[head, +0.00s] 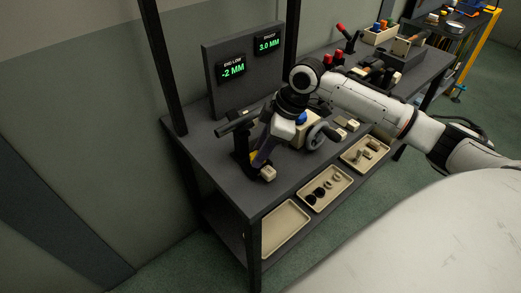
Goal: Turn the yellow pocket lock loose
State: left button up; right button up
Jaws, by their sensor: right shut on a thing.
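The yellow pocket lock (253,157) shows as a small bit of yellow on the dark fixture at the near left end of the bench, mostly hidden by my gripper. My right gripper (257,161) reaches down to it from the upper right and is shut on it. How far the lock is turned cannot be told from here. My left gripper is not in view.
A dark bench (200,148) carries the fixture, a grey handwheel (322,135) and a panel (212,90) with green readouts. Beige trays (283,232) lie along the lower front, the nearest empty. Red-handled levers (340,28) stand farther back. Green floor is open in front.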

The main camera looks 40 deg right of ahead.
jog(key=o, duration=1)
jog(key=shift+o, duration=0.2)
jog(key=shift+r, duration=0.1)
jog(key=v, duration=1)
jog(key=shift+d, duration=0.1)
